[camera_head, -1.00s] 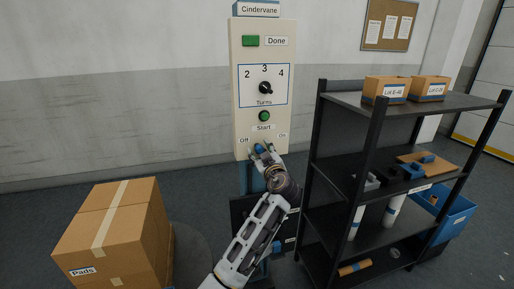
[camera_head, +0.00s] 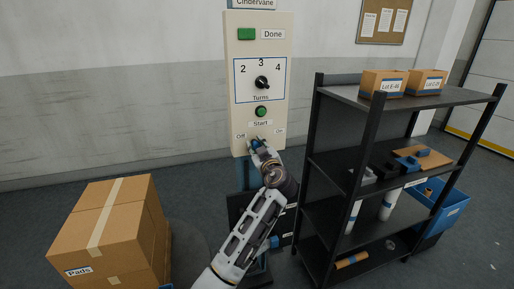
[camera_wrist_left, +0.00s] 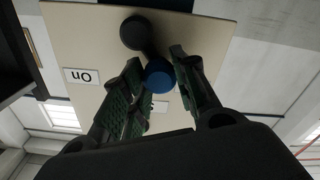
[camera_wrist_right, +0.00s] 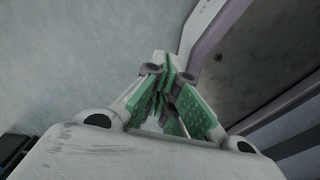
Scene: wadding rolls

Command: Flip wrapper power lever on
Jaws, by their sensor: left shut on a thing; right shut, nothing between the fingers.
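The wrapper's cream control panel (camera_head: 236,100) stands upright at the centre of the head view. Its power lever sits near the lower edge, between the Off label (camera_head: 241,136) and the On label (camera_head: 279,131). In the left wrist view, the lever has a black pivot (camera_wrist_left: 135,33) and a blue knob (camera_wrist_left: 159,76). My left gripper (camera_head: 257,147) is shut on the lever, its fingers on both sides of the knob. Fingers and hand cover most of the lever in the head view, so its exact angle is unclear. My right gripper (camera_wrist_right: 165,95) is shut and empty.
The Turns dial (camera_head: 262,82) and green Start button (camera_head: 261,111) are above the lever. A black shelf (camera_head: 400,100) with boxes and rolls stands close to the right of my left arm. A Pads carton (camera_head: 110,230) is at the lower left.

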